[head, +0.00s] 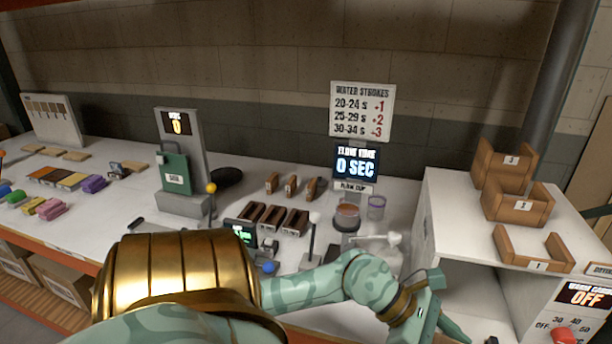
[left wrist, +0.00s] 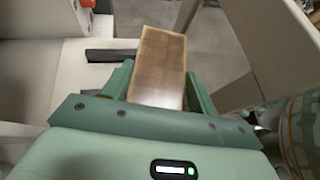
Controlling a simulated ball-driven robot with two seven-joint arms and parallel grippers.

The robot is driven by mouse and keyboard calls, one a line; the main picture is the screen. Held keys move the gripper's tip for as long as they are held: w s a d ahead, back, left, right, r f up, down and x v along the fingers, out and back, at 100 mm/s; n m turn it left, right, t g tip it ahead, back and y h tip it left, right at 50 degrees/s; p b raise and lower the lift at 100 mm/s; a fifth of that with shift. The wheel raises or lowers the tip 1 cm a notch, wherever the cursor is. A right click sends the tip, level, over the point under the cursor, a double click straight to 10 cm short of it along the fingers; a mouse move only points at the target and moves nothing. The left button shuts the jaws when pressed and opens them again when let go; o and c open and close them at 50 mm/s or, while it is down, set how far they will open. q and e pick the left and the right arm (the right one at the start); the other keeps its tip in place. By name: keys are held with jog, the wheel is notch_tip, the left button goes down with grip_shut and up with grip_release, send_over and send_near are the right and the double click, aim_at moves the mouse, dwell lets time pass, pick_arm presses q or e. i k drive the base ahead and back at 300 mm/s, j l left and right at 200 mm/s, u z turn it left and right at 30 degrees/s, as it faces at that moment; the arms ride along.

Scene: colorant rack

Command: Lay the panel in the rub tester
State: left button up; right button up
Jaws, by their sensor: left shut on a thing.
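My left gripper (head: 446,318) is low in the head view, at the front of the white shelf unit. In the left wrist view the green fingers (left wrist: 162,98) are shut on a brown wood-grain panel (left wrist: 160,62) with pale edges. The panel sticks out past the fingertips and touches nothing that I can make out. I cannot make out the panel in the head view. A grey stand with a display reading 0 (head: 178,123) and a green block at its front stands at the back left; its label is too small to read surely, so I cannot confirm it is the rub tester.
The white shelf unit (head: 460,205) at right carries brown numbered holders (head: 518,205). A warm-cabinet-like panel reading OFF (head: 585,297) has a red knob. A flow cup stand (head: 347,215) and dark brown racks (head: 272,218) stand mid-bench. Coloured blocks (head: 72,181) lie at left.

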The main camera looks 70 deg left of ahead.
aim_at(158, 231)
jog(key=k+j, duration=0.25)
jog(key=j, duration=0.2)
jog(key=k+j, duration=0.3)
jog(key=j, duration=0.15)
jog(key=k+j, duration=0.25)
jog(key=j, duration=0.2)
jog(key=k+j, duration=0.3)
jog(key=j, duration=0.15)
jog(key=k+j, duration=0.25)
jog(key=j, duration=0.2)
jog(key=k+j, duration=0.3)
jog(key=j, duration=0.15)
jog(key=k+j, duration=0.25)
jog(key=j, duration=0.2)
